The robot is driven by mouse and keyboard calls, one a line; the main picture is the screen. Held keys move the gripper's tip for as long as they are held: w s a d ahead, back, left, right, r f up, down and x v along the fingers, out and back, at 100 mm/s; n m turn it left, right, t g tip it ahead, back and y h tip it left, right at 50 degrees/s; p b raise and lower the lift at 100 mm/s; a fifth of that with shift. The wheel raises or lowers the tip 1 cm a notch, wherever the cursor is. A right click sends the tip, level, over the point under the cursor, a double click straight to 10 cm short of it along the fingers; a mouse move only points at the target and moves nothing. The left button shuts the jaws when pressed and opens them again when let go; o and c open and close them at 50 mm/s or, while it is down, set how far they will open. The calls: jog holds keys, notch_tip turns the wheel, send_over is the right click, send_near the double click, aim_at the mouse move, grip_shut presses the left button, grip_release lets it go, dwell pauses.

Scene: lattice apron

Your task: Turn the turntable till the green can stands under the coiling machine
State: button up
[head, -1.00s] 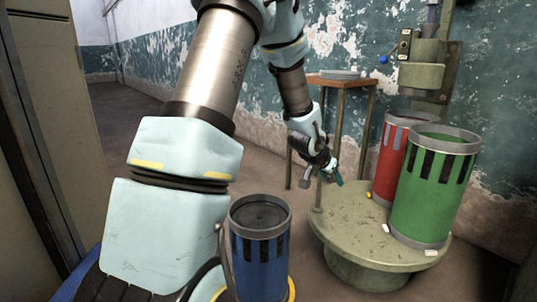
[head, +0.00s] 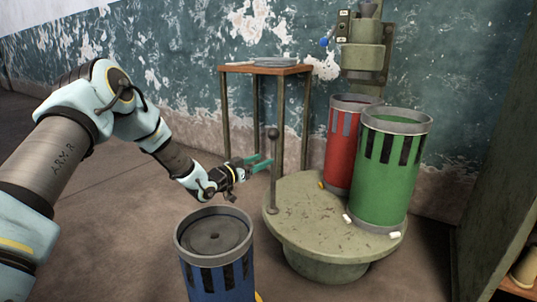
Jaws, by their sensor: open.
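The turntable (head: 318,232) is a round grey-green platform on a thick base, with an upright post (head: 273,190) topped by a round knob at its left edge. The green can (head: 384,178) stands upright on its right side, in front of the red can (head: 342,155). The coiling machine (head: 362,57) is on the wall side, with its head above and behind the cans; the red can appears nearer to it. My gripper (head: 264,162) has its teal fingers open at the post, just below the knob. I cannot tell whether the post is between them or touched.
A blue can (head: 215,255) stands in front, left of the turntable. A small wooden-topped table (head: 265,69) with grey plates stands behind my gripper. Small white pieces lie by the green can. A shelf unit (head: 500,185) borders the right. Floor at left is clear.

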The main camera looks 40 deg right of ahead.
jog(key=d+b, duration=0.2)
jog(key=d, duration=0.7)
jog(key=shift+w+d, duration=0.2)
jog(key=shift+d, duration=0.05)
grip_shut()
dwell(1.0)
